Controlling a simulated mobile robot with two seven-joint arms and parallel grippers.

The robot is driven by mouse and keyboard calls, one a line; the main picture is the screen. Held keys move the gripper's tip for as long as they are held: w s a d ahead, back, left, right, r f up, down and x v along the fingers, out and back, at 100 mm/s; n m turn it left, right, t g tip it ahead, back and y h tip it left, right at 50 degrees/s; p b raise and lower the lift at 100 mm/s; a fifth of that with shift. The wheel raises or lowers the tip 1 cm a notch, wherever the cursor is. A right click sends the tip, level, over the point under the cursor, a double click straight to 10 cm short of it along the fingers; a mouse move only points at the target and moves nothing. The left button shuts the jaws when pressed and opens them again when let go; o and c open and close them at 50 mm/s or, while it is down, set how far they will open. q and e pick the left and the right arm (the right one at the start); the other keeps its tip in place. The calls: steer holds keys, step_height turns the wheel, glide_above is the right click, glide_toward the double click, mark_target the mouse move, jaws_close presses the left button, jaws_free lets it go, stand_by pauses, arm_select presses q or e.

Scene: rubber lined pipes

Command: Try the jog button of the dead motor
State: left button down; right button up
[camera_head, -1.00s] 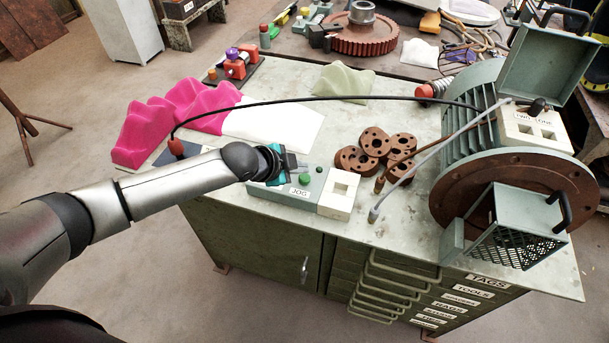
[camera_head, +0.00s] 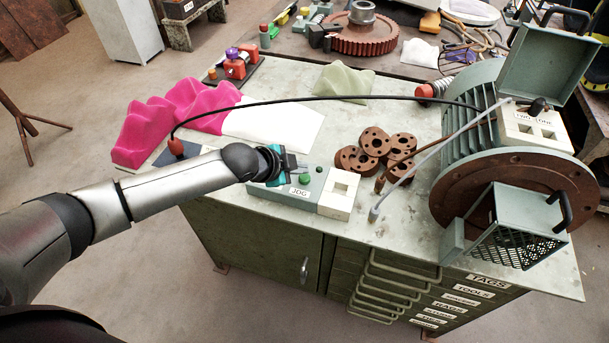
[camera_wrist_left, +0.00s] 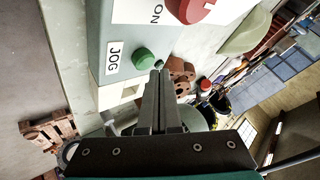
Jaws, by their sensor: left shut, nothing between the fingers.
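The grey-green control box (camera_head: 272,193) with the JOG label (camera_head: 299,192) sits near the bench's front edge. Its green button (camera_head: 304,179) also shows in the left wrist view (camera_wrist_left: 144,59). A smaller green part (camera_head: 319,169) is beside it. My left gripper (camera_head: 303,165) is shut and empty, over the box. In the wrist view its fingertips (camera_wrist_left: 159,73) are close to the green button; I cannot tell whether they touch anything. The ribbed green motor (camera_head: 468,118) stands at the right, its terminal box lid raised. My right gripper is not in view.
A white socket block (camera_head: 338,196) adjoins the box. Brown flanged rings (camera_head: 374,148) lie behind. A grey lead (camera_head: 420,160) runs to the motor. Pink foam (camera_head: 175,115) lies at the left.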

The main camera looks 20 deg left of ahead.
mark_target(300, 179)
arm_select(q)
steer(key=shift+f, duration=0.3)
steer(key=shift+f+b, duration=0.35)
steer(key=shift+f, duration=0.25)
stand_by(0.5)
stand_by(0.4)
steer(key=shift+r+p, duration=1)
steer(key=shift+p, duration=0.05)
step_height(300, 179, up, 5)
steer(key=p, duration=0.5)
steer(key=shift+r, duration=0.1)
